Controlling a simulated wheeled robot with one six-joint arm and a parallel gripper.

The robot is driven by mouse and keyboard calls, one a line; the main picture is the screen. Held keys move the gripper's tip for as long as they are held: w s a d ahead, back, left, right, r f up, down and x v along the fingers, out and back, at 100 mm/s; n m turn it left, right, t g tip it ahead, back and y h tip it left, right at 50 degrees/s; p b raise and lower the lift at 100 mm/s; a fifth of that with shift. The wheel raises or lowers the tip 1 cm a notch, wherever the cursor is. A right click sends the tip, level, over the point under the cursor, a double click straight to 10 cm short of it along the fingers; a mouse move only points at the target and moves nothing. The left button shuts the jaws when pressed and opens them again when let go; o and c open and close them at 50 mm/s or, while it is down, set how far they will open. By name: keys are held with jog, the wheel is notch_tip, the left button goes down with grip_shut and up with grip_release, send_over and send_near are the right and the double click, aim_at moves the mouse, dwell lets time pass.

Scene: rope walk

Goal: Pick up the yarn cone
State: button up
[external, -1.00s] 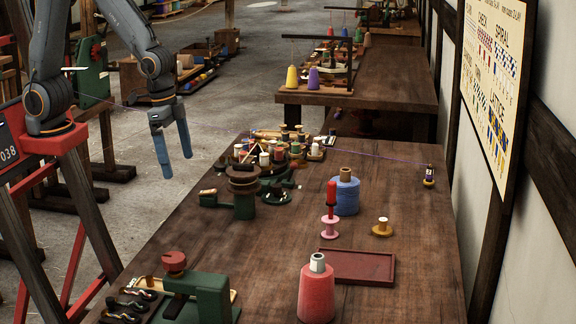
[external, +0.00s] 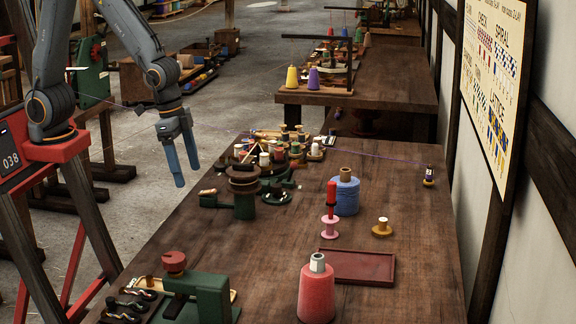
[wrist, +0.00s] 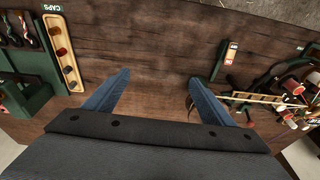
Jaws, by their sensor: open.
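A coral-red yarn cone (external: 317,292) with a pale tip stands upright at the near end of the wooden table (external: 400,262). A blue wound yarn package (external: 346,195) stands further back. My gripper (external: 188,180) is at the table's left edge in the external view, well apart from both, with its blue fingers pointing down. In the wrist view my gripper (wrist: 160,95) is open, with bare tabletop between its fingers. Neither the red cone nor the blue package shows in the wrist view.
A dark red tray (external: 356,267) lies behind the red cone. A green clamp device (external: 200,294) stands at the near left. A dark green winder (external: 243,197) and several small spools (external: 290,150) crowd the far left. Purple and yellow cones stand on the further table.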

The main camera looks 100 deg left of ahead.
jog(key=w+d+f+t+b, duration=0.1)
jog(key=w+d+b, duration=0.1)
jog(key=w+d, duration=0.5)
jog(key=w+d+t+b, duration=0.1)
jog(key=w+d, duration=0.2)
jog(key=w, duration=0.8)
jog(key=t+b, duration=0.2)
jog(key=b, duration=0.2)
send_near(318, 271)
jog(key=f, duration=0.1)
jog(key=a+f, duration=0.1)
jog(key=f, duration=0.2)
jog(key=shift+w+a, duration=0.15)
jog(key=shift+a, duration=0.2)
jog(key=shift+w+r+p+x, duration=0.15)
jog(key=shift+p+x, duration=0.3)
jog(key=shift+x, duration=0.75)
jog(key=shift+w+p+x, duration=0.1)
jog(key=shift+p+x, duration=0.4)
jog(key=shift+x, duration=0.75)
jog(key=shift+w+r+p+x, duration=0.15)
jog(key=shift+p+x, duration=0.3)
jog(key=shift+x, duration=0.75)
jog(key=c, duration=1.6)
